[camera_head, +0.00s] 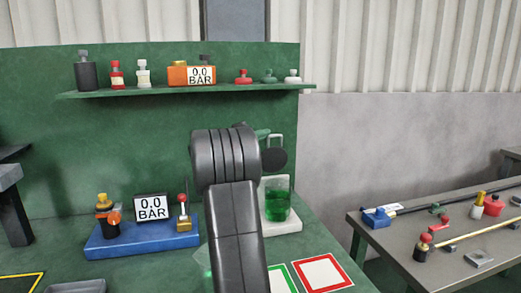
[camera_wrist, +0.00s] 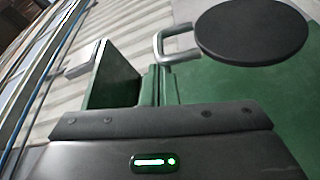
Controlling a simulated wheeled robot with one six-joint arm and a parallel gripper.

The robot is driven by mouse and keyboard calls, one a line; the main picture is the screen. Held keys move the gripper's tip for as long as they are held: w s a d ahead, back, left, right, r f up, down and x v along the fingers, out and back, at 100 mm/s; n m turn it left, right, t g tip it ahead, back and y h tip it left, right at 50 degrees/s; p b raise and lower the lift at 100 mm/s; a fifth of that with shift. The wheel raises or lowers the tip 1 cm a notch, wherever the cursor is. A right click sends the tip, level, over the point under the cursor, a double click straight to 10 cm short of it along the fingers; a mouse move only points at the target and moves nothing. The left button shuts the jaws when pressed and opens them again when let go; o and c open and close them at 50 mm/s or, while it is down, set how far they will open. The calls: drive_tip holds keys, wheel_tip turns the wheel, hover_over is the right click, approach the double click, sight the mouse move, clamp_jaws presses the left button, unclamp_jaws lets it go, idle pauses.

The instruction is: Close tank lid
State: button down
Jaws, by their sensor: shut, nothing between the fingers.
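The tank (camera_head: 278,205) is a clear vessel with green liquid, standing on a white base just right of my arm in the head view. A dark round disc (camera_head: 274,160), which looks like its lid, is raised above the tank; it also shows at the upper right of the wrist view (camera_wrist: 252,33). A grey metal loop handle (camera_wrist: 172,47) is beside the disc. My gripper (camera_wrist: 160,122) is shut and empty, its body filling the lower wrist view, with the disc beyond it.
A blue stand (camera_head: 145,240) with a 0.0 BAR display sits left of my arm. A green shelf (camera_head: 190,90) with bottles and an orange gauge is above. Red (camera_head: 325,273) and green outlined squares lie at the bench front. A side table (camera_head: 450,250) at right holds tools.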

drive_tip(key=s+d+f+m+h+b, duration=0.2)
drive_tip(key=s+f+m+b, duration=0.2)
drive_tip(key=b, duration=1.6)
drive_tip(key=s+m, duration=0.2)
drive_tip(key=s, duration=0.2)
drive_tip(key=shift+s+d+m+g, duration=0.25)
drive_tip(key=shift+d+m+g, duration=0.05)
drive_tip(key=shift+d+m, duration=0.1)
drive_tip(key=shift+r, duration=0.15)
drive_tip(key=s+a+p, duration=0.2)
drive_tip(key=s+a, duration=0.1)
drive_tip(key=a, duration=0.6)
drive_tip(key=shift+r, duration=0.25)
